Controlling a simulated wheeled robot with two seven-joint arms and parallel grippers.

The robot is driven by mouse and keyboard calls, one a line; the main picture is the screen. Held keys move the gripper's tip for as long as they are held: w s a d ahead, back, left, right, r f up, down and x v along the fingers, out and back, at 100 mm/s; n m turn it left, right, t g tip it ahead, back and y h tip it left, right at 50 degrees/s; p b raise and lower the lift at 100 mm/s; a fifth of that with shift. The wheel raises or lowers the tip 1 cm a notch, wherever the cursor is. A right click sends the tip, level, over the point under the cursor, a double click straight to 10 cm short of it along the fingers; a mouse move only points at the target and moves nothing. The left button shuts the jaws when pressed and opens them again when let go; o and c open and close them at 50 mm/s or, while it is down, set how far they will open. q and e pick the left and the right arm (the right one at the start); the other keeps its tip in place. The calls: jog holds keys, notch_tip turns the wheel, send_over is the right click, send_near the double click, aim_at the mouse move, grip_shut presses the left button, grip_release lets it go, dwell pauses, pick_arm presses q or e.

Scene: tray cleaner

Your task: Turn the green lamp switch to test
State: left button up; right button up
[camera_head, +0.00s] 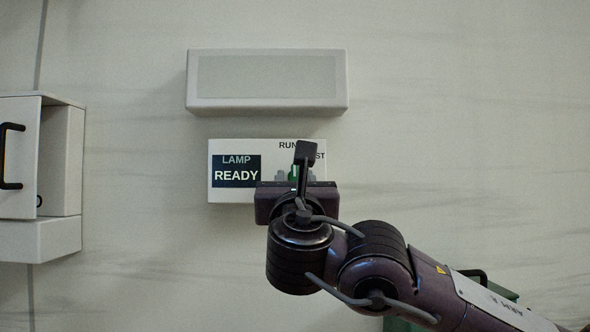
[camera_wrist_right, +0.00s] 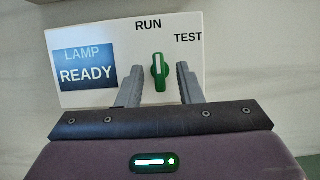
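The lamp panel (camera_head: 218,180) is a white box on the wall. Its dark display (camera_head: 237,172) reads LAMP READY. The green lamp switch (camera_wrist_right: 159,72) shows in the right wrist view as an oval knob with a white line. The line points nearly straight up, toward the RUN label (camera_wrist_right: 148,25); the TEST label (camera_wrist_right: 188,37) is to its upper right. My right gripper (camera_wrist_right: 158,84) is open, with one grey finger on each side of the knob and gaps visible between. In the head view my gripper and wrist hide most of the switch. My left gripper is not in view.
A pale grey box (camera_head: 267,80) juts from the wall above the panel. A white cabinet with a black handle (camera_head: 10,156) is at the left. A green object (camera_head: 478,277) is partly hidden behind my right arm. The wall right of the panel is clear.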

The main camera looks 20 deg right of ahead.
jog(key=shift+w+d+r, duration=0.15)
jog(key=shift+w+r, duration=0.15)
jog(key=shift+w, duration=0.25)
